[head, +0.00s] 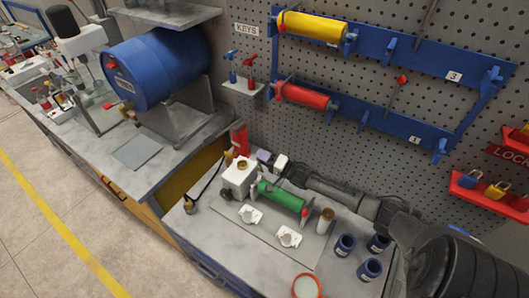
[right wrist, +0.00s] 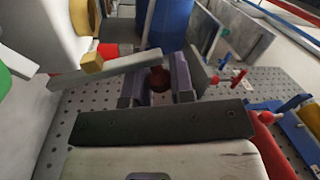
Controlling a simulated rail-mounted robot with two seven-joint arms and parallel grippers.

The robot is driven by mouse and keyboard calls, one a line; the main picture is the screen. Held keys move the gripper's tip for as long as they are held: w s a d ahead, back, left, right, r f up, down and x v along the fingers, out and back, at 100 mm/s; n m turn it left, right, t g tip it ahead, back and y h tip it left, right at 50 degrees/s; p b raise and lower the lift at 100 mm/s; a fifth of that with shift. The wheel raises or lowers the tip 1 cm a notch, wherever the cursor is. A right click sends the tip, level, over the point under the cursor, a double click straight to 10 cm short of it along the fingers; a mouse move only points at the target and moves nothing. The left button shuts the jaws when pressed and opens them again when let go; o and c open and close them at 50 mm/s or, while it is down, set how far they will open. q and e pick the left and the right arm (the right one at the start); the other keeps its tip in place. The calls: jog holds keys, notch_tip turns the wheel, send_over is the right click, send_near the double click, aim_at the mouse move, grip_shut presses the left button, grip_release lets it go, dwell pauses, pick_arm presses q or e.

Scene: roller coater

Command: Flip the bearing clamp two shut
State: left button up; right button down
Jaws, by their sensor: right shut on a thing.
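The roller coater stands on the near bench, with a green roller (head: 282,197) beside a white block (head: 240,177) with a brass top. Two small white clamp-like pieces (head: 250,214) (head: 289,236) lie in front of the roller. I cannot tell which part is bearing clamp two. My right gripper (head: 271,160) is behind the roller, just right of the white block. In the right wrist view, its fingers are on either side of a dark red knob (right wrist: 158,80). A grey bar (right wrist: 115,68) with a brass block lies close by the left finger. My left gripper is not in view.
Dark blue cups (head: 344,244) and an orange-rimmed pot (head: 306,286) stand at the front right of the bench. A pegboard with a blue roller rack (head: 400,55) rises behind. A blue drum (head: 160,67) is on the left bench.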

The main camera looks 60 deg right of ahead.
jog(key=shift+a, duration=0.65)
jog(key=c, duration=1)
grip_release()
jog(key=shift+s+d+f, duration=0.15)
jog(key=shift+s+f, duration=0.05)
jog(key=shift+s, duration=1.05)
jog(key=shift+s+d+f, duration=0.15)
jog(key=shift+s, duration=1.1)
jog(key=shift+s+d+f, duration=0.15)
jog(key=shift+s+f, duration=0.05)
jog(key=shift+s, duration=1.05)
